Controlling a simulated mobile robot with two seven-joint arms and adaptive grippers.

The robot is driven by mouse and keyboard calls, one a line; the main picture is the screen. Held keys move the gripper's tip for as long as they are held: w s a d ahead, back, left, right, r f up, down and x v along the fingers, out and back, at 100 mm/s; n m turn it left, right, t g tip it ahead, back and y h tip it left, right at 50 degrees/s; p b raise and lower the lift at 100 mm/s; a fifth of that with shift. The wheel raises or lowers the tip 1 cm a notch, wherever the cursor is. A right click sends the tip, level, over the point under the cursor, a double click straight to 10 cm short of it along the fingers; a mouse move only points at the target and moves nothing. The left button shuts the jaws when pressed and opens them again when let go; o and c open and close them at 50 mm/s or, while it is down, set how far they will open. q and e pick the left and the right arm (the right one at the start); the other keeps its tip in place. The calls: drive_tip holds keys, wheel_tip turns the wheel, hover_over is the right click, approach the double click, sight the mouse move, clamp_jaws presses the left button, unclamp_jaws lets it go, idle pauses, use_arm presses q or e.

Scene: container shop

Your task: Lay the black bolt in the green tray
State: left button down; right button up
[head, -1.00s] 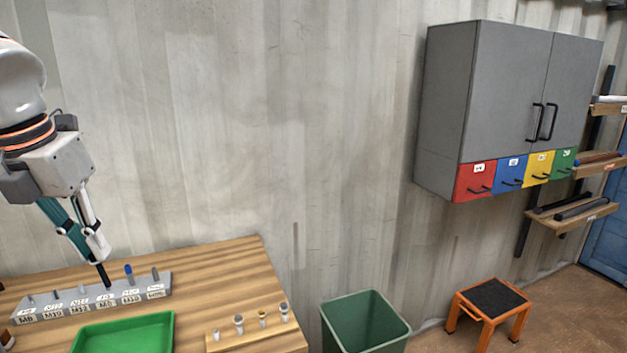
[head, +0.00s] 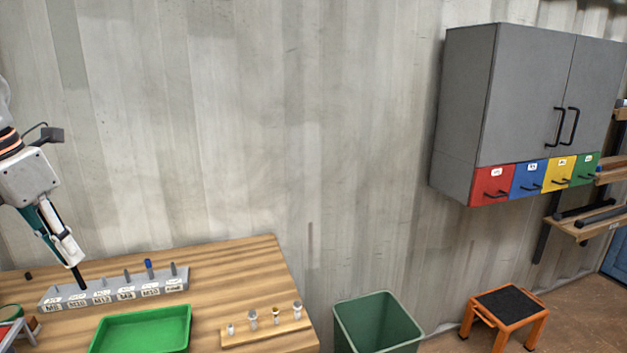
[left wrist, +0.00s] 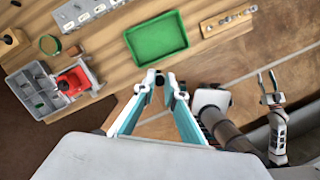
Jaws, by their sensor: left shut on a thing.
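My left gripper (head: 72,264) is shut on the black bolt (head: 78,280), which points down from its fingertips. In the left wrist view the fingertips (left wrist: 162,80) close on a small dark end of the bolt. In the head view the bolt's lower end overlaps the labelled grey rack (head: 115,291); in the left wrist view it shows apart from the rack (left wrist: 84,10). The green tray (head: 145,328) lies empty on the wooden table, right of the bolt; it also shows ahead of the fingertips (left wrist: 157,38). My right gripper (left wrist: 268,86) appears open and empty.
A wooden strip with several small pieces (head: 265,333) lies right of the tray. A grey compartment box (left wrist: 35,88) and a red object (left wrist: 75,80) sit left in the left wrist view. A green bin (head: 378,325) and an orange stool (head: 505,315) stand beyond the table.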

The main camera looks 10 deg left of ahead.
use_arm(q)
wheel_tip(320, 180, down, 10)
drive_tip(key=f+m+g+h+p, duration=0.1)
drive_tip(key=m, duration=0.7)
drive_tip(key=w+d+f+m+g+p, duration=0.1)
drive_tip(key=d+f+m, duration=0.3)
drive_tip(key=d+m, duration=0.7)
drive_tip(key=w+d+f+m+g+y+p, duration=0.1)
drive_tip(key=w+d+f+m, duration=0.3)
drive_tip(key=d+m, duration=0.8)
drive_tip(key=m+g, duration=0.1)
drive_tip(key=m, duration=0.2)
drive_tip(key=shift+w+m+g, duration=0.3)
use_arm(e)
drive_tip(key=s+f+g, duration=0.1)
drive_tip(key=s+f, duration=0.3)
drive_tip(key=shift+s+d+m+g, duration=0.3)
drive_tip(key=shift+d+m, duration=0.05)
drive_tip(key=shift+m, duration=0.05)
use_arm(q)
drive_tip(key=shift+a, duration=0.1)
